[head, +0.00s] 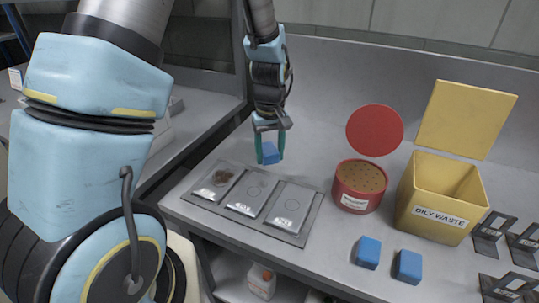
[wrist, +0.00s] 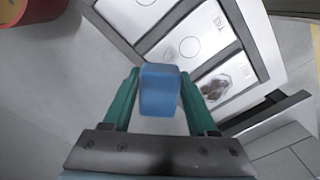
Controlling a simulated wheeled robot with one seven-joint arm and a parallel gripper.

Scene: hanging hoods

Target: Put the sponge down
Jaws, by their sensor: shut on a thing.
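A blue sponge (wrist: 159,92) is held between the green fingers of my gripper (wrist: 159,85) in the wrist view. In the head view my gripper (head: 269,150) points down with the sponge (head: 270,153) between its fingertips, above the counter just behind the tray of plates (head: 232,211). The sponge appears clear of the surface. Two more blue sponges, one on the left (head: 368,252) and one on the right (head: 408,266), lie near the counter's front edge.
The left plate (head: 217,181) carries a brown stain. A round red tin (head: 360,187) with a raised lid and a yellow bin (head: 440,200) marked OILY WASTE stand to the right. Dark metal holders (head: 492,232) are at the far right. Bare counter lies behind the tray.

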